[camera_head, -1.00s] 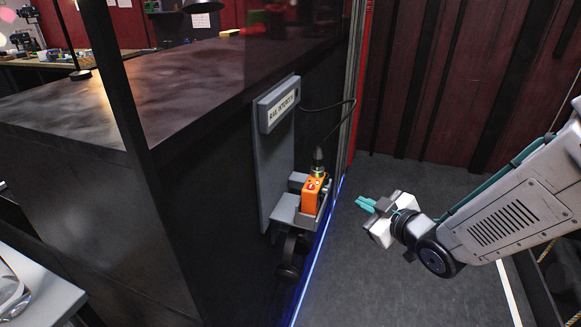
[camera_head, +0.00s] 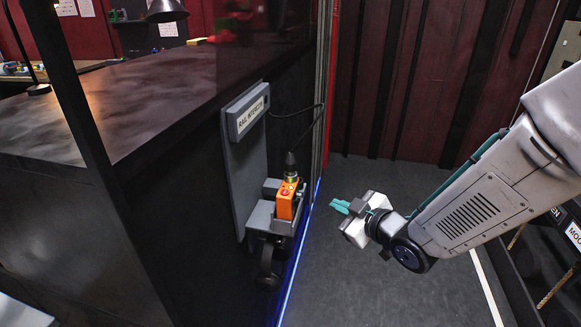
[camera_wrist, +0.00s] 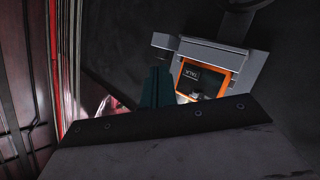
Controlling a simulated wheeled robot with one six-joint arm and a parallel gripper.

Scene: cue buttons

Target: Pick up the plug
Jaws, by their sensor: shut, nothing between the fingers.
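A dark plug (camera_head: 290,160) with a black cable stands upright on an orange box (camera_head: 287,199); a yellow-green ring shows between them. The orange box sits in a grey bracket (camera_head: 262,215) on the side of the dark counter. In the wrist view the box (camera_wrist: 217,75) shows as an orange frame partly behind my fingers and gripper body; I cannot make out the plug there. My gripper (camera_head: 340,207) has teal fingers that are together and empty. It is to the right of the box, apart from it, pointing left. Its fingers also show in the wrist view (camera_wrist: 157,87).
A grey panel labelled "RAIL INTERLOCK" (camera_head: 248,117) is above the bracket, and the cable loops out beside it. The dark counter (camera_head: 150,100) fills the left. A blue light strip (camera_head: 298,255) runs along the floor edge.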

